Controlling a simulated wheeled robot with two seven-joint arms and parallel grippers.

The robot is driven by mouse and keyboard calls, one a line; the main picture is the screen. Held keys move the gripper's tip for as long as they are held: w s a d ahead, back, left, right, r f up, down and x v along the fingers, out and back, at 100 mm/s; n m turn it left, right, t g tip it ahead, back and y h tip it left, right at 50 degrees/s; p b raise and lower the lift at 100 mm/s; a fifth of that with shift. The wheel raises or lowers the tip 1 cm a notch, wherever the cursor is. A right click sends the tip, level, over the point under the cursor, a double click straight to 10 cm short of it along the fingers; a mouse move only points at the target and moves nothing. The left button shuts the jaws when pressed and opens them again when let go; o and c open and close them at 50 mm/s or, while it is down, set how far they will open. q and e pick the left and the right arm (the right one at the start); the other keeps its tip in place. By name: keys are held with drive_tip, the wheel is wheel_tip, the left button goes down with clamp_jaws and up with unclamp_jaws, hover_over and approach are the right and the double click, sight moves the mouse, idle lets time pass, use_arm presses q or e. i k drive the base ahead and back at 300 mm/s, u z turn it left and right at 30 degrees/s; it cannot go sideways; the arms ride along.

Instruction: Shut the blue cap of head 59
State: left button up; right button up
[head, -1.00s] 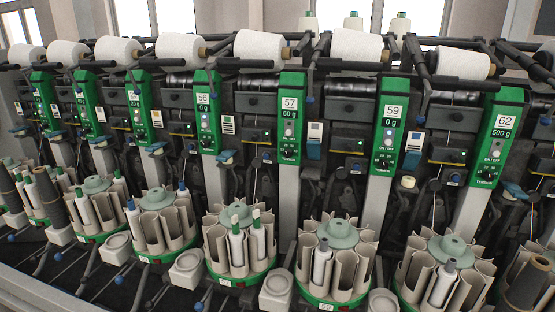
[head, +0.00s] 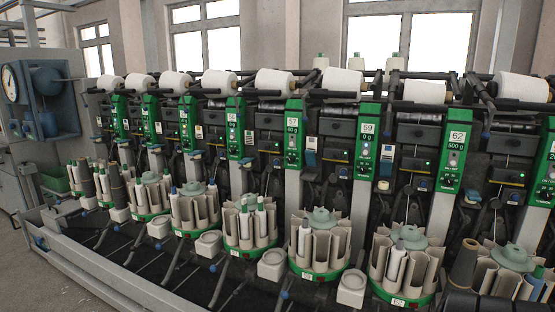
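The green panel of head 59 (head: 367,132) stands right of the middle in the head view and its display reads 0 g. A small blue part (head: 387,162) sits just right of this panel, below a pale card. Neither of my grippers shows in the view.
Round bobbin magazines with green bases, such as this one (head: 319,268), stand in a row before the machine. White boxes (head: 271,264) and thin levers stick out between them. A grey rail (head: 100,275) runs along the front left. Open floor (head: 40,285) lies beyond it.

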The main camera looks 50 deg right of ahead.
sight(310, 155)
drive_tip(key=z, duration=0.15)
drive_tip(key=i, duration=1.5)
drive_tip(key=z, duration=0.4)
